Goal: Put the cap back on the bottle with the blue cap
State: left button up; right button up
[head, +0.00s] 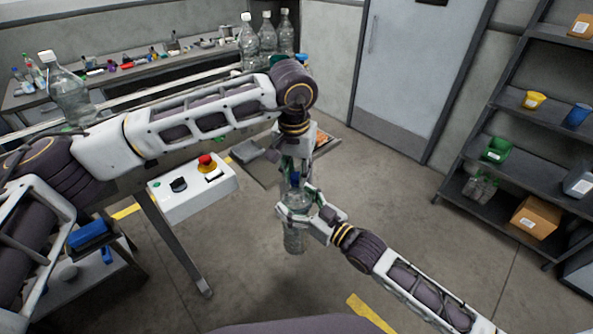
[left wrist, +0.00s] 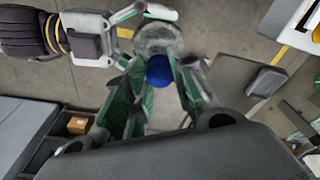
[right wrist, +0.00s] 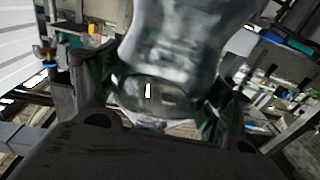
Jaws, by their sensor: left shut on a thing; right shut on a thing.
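My right gripper (head: 298,212) is shut on the clear bottle (head: 294,241), which hangs upright in the air over the floor. The bottle fills the upper middle of the right wrist view (right wrist: 190,45). My left gripper (head: 296,180) points down from above and is shut on the blue cap (head: 295,177). The cap also shows between the fingers in the left wrist view (left wrist: 159,70), with the bottle (left wrist: 158,37) right by it. The cap is over the bottle's mouth; the fingers hide whether they touch.
A white control box with a red stop button (head: 207,162) stands left of the grippers. Several clear bottles (head: 267,38) stand at the back, and another (head: 70,90) at the left. A shelf rack (head: 520,115) is at the right. Open floor lies below.

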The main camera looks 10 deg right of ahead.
pick_arm(q)
jog(key=m, duration=0.3)
jog(key=shift+w+a+m, duration=0.1)
jog(key=shift+m, duration=0.3)
jog(key=m, duration=0.4)
jog(key=shift+w, duration=0.1)
jog(key=o, duration=0.7)
jog(key=shift+r, duration=0.1)
jog(key=shift+r, duration=2.15)
jog(key=shift+c, duration=0.4)
